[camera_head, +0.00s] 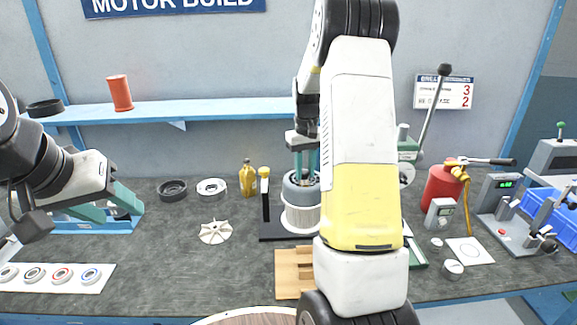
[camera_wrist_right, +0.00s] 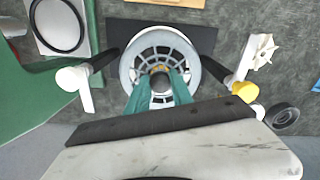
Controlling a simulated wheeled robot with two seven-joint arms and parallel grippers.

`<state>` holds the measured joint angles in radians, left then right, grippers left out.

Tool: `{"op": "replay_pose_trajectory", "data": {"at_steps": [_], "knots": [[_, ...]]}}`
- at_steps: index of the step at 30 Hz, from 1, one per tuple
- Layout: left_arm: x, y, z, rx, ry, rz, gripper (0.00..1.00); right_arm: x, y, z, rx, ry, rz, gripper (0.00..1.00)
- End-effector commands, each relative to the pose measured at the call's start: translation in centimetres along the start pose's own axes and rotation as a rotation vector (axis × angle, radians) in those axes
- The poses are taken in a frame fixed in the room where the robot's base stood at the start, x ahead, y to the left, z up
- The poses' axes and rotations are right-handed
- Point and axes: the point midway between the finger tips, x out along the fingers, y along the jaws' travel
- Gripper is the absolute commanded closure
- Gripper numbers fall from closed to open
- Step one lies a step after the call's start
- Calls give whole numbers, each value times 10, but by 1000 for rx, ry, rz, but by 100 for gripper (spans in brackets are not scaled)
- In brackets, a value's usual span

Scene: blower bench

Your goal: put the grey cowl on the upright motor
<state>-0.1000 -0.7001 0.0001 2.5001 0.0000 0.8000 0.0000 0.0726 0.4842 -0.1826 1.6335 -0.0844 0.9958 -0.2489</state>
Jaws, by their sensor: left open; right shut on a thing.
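The grey cowl (camera_head: 287,190), a ring with a spoked grille, is at the top of the white ribbed upright motor (camera_head: 299,220). From above, the cowl (camera_wrist_right: 131,68) looks roughly centred over the motor; I cannot tell whether it is fully seated. My right gripper (camera_head: 304,168) points down with its teal fingers shut on the cowl's middle; they also show in the right wrist view (camera_wrist_right: 161,85). My right arm hides the motor's right side in the head view. My left gripper (camera_head: 108,205) is open and empty at the far left, above the bench.
A yellow-capped post (camera_head: 264,187) stands close left of the motor; a white-capped post (camera_wrist_right: 72,78) stands opposite. A red canister (camera_head: 440,187) stands right.

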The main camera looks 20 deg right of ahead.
Motion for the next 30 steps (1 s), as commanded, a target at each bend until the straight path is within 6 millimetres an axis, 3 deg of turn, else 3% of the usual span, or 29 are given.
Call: {"op": "replay_pose_trajectory", "data": {"at_steps": [9,10,12,13,23,26,30], "knots": [[0,0,0,0,0,0,50,3,0,0,0,0,0,100],[0,0,0,0,0,0,50,2,0,0,0,0,0,67],[0,0,0,0,0,0,50,2,0,0,0,0,0,53],[0,0,0,0,0,0,50,2,0,0,0,0,0,51],[0,0,0,0,0,0,50,0,0,0,0,1,0,51],[0,0,0,0,0,0,50,-8,0,-1,0,2,1,51],[0,0,0,0,0,0,50,-34,0,-1,0,6,2,51]]}}
